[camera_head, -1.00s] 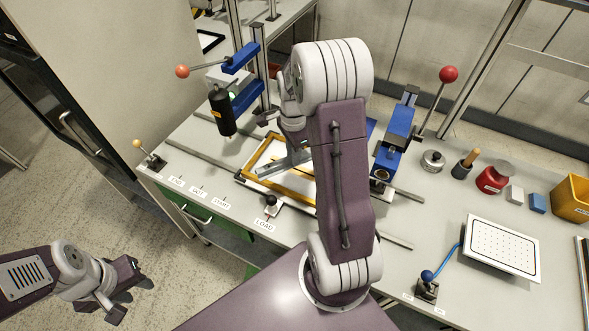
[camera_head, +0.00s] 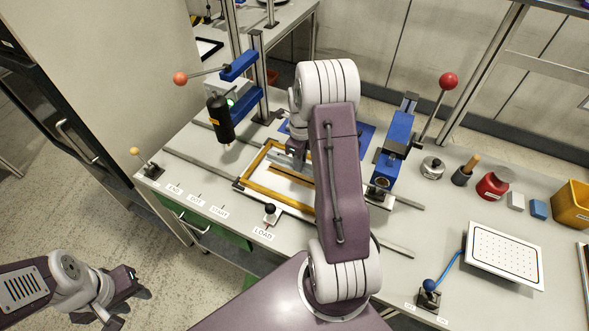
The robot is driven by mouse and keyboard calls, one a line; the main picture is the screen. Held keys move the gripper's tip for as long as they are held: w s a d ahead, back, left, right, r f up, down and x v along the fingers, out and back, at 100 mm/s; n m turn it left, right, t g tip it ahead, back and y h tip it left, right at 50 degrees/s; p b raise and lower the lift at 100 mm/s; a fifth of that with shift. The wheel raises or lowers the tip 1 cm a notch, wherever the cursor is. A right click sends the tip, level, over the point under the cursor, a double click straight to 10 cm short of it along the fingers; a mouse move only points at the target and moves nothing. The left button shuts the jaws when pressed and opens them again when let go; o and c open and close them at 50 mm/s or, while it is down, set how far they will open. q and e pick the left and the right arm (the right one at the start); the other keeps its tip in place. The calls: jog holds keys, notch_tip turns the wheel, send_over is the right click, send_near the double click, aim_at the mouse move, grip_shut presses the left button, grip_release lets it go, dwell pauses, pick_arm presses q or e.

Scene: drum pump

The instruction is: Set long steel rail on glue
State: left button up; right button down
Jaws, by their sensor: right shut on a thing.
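My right gripper (camera_head: 291,148) is over the far part of a yellow frame (camera_head: 272,196) on the bench, shut on a grey metal piece (camera_head: 287,158), the long steel rail. Most of the rail is hidden by my gripper and arm. A dark brown strip (camera_head: 290,176) lies on the pale surface inside the frame, just nearer than the gripper; I cannot tell if it is the glue. Whether the rail touches the surface cannot be told. My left gripper (camera_head: 122,300) is open and empty, low at left, off the bench.
A black cylinder (camera_head: 221,119) hangs from a blue-armed stand left of the frame. A blue lever press (camera_head: 396,140) stands to the right. A black knob (camera_head: 269,209) sits at the frame's near edge. A white perforated plate (camera_head: 503,254) lies at right.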

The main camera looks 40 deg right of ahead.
aim_at(295, 177)
jog(key=shift+w+a+f, duration=0.6)
jog(key=shift+w+a, duration=0.05)
jog(key=shift+a, duration=0.05)
jog(key=shift+f+p, duration=0.35)
jog(key=shift+f, duration=1.65)
jog(key=shift+f, duration=0.1)
jog(key=c, duration=1.3)
grip_release()
notch_tip(295, 177, up, 12)
jog(key=shift+r+b, duration=0.2)
jog(key=shift+b, duration=0.35)
jog(key=s+a+n, duration=0.7)
jog(key=a+n, duration=0.2)
jog(key=n, duration=0.6)
jog(key=s+a+f+n+t, duration=0.1)
jog(key=s+a+n, duration=0.6)
jog(key=n, duration=0.8)
jog(key=shift+s+a+f, duration=0.15)
jog(key=shift+a+f, duration=0.05)
jog(key=shift+a, duration=0.9)
